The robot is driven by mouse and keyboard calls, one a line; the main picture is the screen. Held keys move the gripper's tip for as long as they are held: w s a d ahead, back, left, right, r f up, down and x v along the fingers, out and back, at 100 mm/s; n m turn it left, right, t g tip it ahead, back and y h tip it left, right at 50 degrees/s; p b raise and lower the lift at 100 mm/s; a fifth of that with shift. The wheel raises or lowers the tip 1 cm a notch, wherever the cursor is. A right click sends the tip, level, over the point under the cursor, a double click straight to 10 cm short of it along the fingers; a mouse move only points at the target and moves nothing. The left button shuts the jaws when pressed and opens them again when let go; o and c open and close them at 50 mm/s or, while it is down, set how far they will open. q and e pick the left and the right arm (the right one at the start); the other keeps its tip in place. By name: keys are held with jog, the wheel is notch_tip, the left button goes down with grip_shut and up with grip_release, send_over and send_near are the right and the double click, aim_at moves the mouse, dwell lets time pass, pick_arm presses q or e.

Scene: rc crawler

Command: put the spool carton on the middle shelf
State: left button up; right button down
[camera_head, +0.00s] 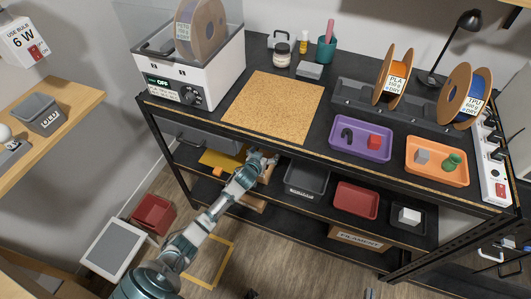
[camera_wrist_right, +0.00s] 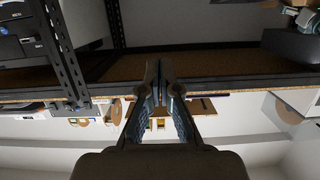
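A brown carton marked FILAMENT (camera_head: 360,237) sits low under the bench, below the middle shelf; most of it is hidden by the shelf above. Another brown box-like piece (camera_head: 252,204) shows below the middle shelf, partly behind my left arm. The middle shelf (camera_head: 328,209) runs under the bench top and holds several trays. My left gripper (camera_head: 264,162) is at the middle shelf's left part, under the bench top edge; its fingers are too small and covered to read. My right gripper (camera_wrist_right: 159,82) shows in the right wrist view with its fingers together, nothing visible between them.
A red bin (camera_head: 153,214) and a grey-topped box (camera_head: 114,250) stand on the floor at left.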

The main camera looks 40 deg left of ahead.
pick_arm(q)
jog(key=d+r+p+v, duration=0.1)
jog(key=p+v, duration=0.3)
jog(key=v, duration=0.8)
jog(key=s+d+f+m+g+h, duration=0.1)
jog(key=s+d+g, duration=0.1)
jog(key=s+d, duration=0.4)
jog(key=s+d+f+m+g+h, duration=0.1)
jog(key=s+d+f+m+g, duration=0.1)
jog(key=s+d, duration=0.5)
jog(key=s+d+f+m+g+h, duration=0.2)
jog(key=s+d, duration=0.4)
jog(key=s, duration=0.9)
jog(key=shift+d+g, duration=0.3)
pick_arm(e)
jog(key=s+d+f+g+h, duration=0.2)
jog(key=s+d+f+g, duration=0.2)
jog(key=s+f+g, duration=0.3)
jog(key=s+g, duration=0.1)
jog(key=s, duration=0.1)
jog(key=shift+s+d+f, duration=0.35)
jog(key=shift+s+d, duration=0.05)
pick_arm(q)
jog(key=shift+s+f, duration=0.1)
jog(key=shift+s, duration=0.05)
